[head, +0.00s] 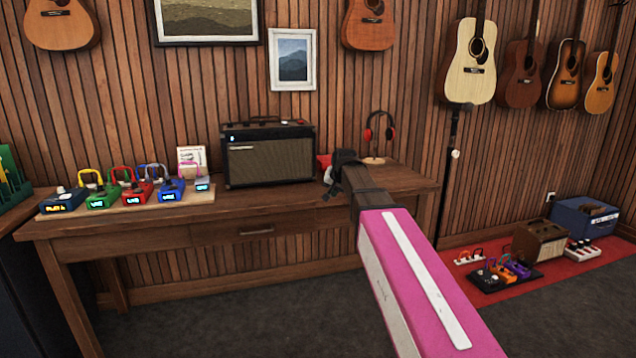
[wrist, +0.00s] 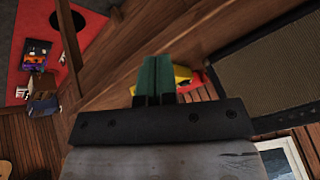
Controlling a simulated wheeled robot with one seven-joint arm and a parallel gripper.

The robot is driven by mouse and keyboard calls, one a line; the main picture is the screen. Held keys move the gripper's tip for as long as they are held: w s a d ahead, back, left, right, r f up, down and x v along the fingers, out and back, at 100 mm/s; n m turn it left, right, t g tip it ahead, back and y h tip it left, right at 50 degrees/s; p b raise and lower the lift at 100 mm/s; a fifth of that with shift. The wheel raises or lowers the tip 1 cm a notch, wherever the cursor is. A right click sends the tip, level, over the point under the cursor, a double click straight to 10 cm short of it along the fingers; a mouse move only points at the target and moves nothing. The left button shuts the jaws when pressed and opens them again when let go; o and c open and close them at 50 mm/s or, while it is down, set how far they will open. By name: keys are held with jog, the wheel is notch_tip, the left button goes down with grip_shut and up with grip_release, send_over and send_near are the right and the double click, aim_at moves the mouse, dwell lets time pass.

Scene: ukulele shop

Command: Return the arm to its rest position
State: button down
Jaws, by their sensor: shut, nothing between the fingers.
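My arm, with a pink and white link in front, reaches from the lower right of the head view over the table. My gripper (head: 337,182) is at its far end, above the table's right part, between the amplifier and the headphones. In the wrist view my gripper (wrist: 157,78) shows two green fingers close together, shut with nothing held. A small red and yellow thing (wrist: 184,76) lies beyond the fingers; a bit of red (head: 323,160) also shows beside the gripper in the head view, mostly hidden.
The wooden table (head: 240,203) carries an amplifier (head: 270,154), headphones (head: 380,136) on a stand and a board with several coloured pedals (head: 134,190). A dark stand (head: 448,170) rises right of the table. A red mat (head: 480,293) holds gear. Grey floor is free in front.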

jog(key=s+d+f+n+g+h, duration=0.1)
jog(key=s+d+f+g, duration=0.2)
jog(key=s+f, duration=1)
jog(key=s+d+f+n+g, duration=0.2)
jog(key=s+d+f+g, duration=0.1)
jog(key=s+d+f, duration=0.7)
jog(key=s+f, duration=0.4)
jog(key=f, duration=0.4)
jog(key=shift+s+h, duration=0.25)
jog(key=shift+h, duration=0.15)
jog(key=shift+f, duration=0.1)
